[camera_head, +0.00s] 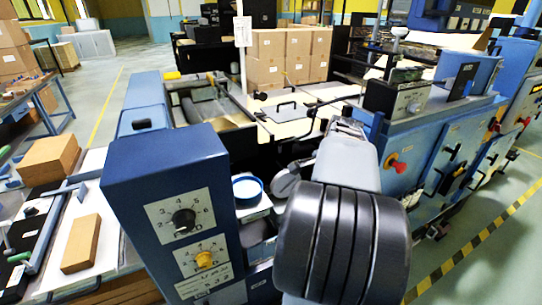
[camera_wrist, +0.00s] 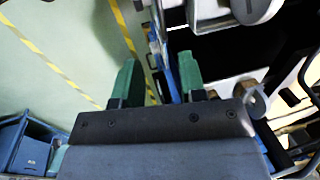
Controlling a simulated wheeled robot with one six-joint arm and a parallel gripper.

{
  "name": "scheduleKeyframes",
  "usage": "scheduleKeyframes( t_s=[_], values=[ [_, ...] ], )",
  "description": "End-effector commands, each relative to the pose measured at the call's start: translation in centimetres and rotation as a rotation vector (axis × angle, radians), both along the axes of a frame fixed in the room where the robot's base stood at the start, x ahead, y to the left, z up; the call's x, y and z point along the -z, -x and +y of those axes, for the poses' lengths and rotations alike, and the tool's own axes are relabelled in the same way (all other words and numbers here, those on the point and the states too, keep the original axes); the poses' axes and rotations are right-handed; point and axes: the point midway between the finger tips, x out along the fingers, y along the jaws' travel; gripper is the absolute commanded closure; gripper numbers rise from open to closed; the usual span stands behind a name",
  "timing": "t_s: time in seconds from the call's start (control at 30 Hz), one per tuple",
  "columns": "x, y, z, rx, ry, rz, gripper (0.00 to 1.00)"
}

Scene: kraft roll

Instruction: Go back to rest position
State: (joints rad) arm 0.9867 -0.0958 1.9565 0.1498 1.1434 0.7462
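My gripper (camera_wrist: 158,80) shows in the wrist view as two green fingers standing apart, with nothing held between them. Beyond the fingers are the green floor with yellow lines and a blue rail. In the head view my arm, with a black ribbed cover and a grey link, reaches over the machine; the fingers are hidden or cannot be made out there. No kraft roll can be clearly identified. A small brown and white round part (camera_wrist: 248,95) shows right of the fingers in the wrist view.
A blue control box (camera_head: 170,200) with dials stands left of my arm. A blue machine (camera_head: 430,150) with knobs stands on the right. Cardboard boxes (camera_head: 285,57) are stacked behind. A brown block (camera_head: 82,243) lies at left. Open floor (camera_head: 95,95) shows far left.

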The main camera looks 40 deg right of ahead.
Motion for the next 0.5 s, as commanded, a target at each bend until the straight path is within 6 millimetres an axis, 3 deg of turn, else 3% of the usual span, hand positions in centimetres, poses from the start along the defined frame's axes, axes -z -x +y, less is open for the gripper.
scheduleKeyframes(
  t_s=[0.27,0.37,0.5],
  values=[
    [0.0,0.0,0.0,-0.02,0.005,0.0,0.62],
    [0.1,-0.1,-0.2,-0.088,0.031,0.001,0.62],
    [1.9,0.7,0.4,-0.254,0.069,0.033,0.62]
  ],
)
